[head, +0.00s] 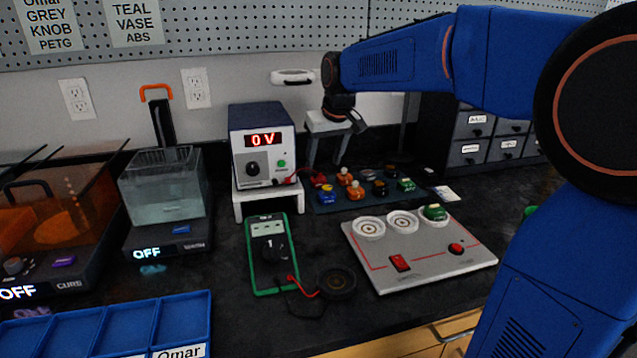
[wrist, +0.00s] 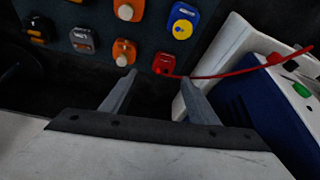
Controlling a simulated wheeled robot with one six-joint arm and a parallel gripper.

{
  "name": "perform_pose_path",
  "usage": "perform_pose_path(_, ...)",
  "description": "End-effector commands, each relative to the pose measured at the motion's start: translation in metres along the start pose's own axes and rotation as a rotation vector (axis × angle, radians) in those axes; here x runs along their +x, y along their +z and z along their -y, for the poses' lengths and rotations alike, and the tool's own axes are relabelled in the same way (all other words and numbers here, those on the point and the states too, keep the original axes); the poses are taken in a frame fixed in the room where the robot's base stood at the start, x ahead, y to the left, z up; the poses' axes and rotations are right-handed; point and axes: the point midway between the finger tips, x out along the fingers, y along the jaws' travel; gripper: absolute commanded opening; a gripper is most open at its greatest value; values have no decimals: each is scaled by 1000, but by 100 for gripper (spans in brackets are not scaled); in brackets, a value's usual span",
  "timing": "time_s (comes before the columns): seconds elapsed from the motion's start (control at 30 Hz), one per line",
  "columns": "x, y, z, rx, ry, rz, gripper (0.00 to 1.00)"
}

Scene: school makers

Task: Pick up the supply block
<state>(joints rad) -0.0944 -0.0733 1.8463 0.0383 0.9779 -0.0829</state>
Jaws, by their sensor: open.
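Several small coloured blocks sit on a dark mat (head: 322,208) in the middle of the bench; I cannot tell by a label which is the supply block. A red block (head: 318,180) is at the mat's left end, with a blue block (head: 326,194) in front of it. In the wrist view the red block (wrist: 164,63) lies just beyond the fingertips, and the blue block with a yellow disc (wrist: 182,20) is farther up. My gripper (head: 328,163) is open and empty, fingers pointing down near the mat's back edge. Its fingertips (wrist: 158,78) are apart with nothing between them.
The power supply (head: 264,148) on its white stand is close to my gripper, and a red lead (wrist: 230,70) runs beside the right finger. A grey panel (head: 420,262) with round sockets stands in front of the mat. Dark drawers (head: 470,150) stand at the right.

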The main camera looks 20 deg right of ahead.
Motion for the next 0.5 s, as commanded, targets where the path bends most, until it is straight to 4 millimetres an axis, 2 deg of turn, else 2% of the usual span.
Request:
perform_pose_path(0.17, 8, -1, 1, -1, 0, 1, 54)
perform_pose_path(0.5, 50, -3, 6, 0, 0, 2, 54)
